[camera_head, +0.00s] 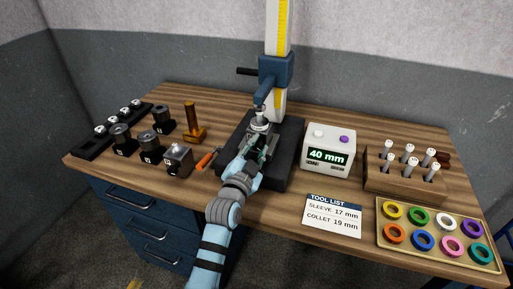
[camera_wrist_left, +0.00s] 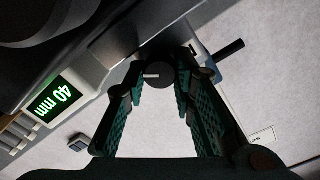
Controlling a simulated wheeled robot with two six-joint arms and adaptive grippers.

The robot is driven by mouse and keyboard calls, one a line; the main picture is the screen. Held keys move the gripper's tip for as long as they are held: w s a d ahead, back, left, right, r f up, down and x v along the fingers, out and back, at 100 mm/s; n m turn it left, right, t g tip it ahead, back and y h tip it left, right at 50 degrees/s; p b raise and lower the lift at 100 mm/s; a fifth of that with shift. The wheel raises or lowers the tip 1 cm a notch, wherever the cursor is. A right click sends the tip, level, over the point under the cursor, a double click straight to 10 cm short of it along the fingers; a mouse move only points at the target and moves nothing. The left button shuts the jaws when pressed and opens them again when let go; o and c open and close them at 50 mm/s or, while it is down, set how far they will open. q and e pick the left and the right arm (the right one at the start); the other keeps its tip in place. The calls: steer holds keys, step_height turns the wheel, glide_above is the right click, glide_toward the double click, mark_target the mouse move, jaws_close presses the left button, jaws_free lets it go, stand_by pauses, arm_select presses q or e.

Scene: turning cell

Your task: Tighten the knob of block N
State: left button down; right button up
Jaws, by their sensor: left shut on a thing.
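My left gripper (camera_head: 259,147) reaches in over the dark base of the press, at the silver block (camera_head: 260,122) under the press head. In the left wrist view my left gripper (camera_wrist_left: 158,88) has its green padded fingers on both sides of a dark round knob (camera_wrist_left: 157,75) with a white mark. The fingers are shut on this knob. Fingers and arm hide most of the block in the head view. I cannot read a letter N on it. My right gripper is in neither view.
The press column (camera_head: 278,30) rises behind the gripper. A display box (camera_head: 329,150) reading 40 mm stands to the right. Several dark blocks (camera_head: 122,140), a small silver-topped block (camera_head: 178,160) and an orange-handled tool (camera_head: 207,160) are to the left. A ring tray (camera_head: 437,256) is at the front right.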

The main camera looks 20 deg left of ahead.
arm_select(q)
steer(key=c, duration=1.3)
jaws_free()
steer(key=shift+c, duration=0.2)
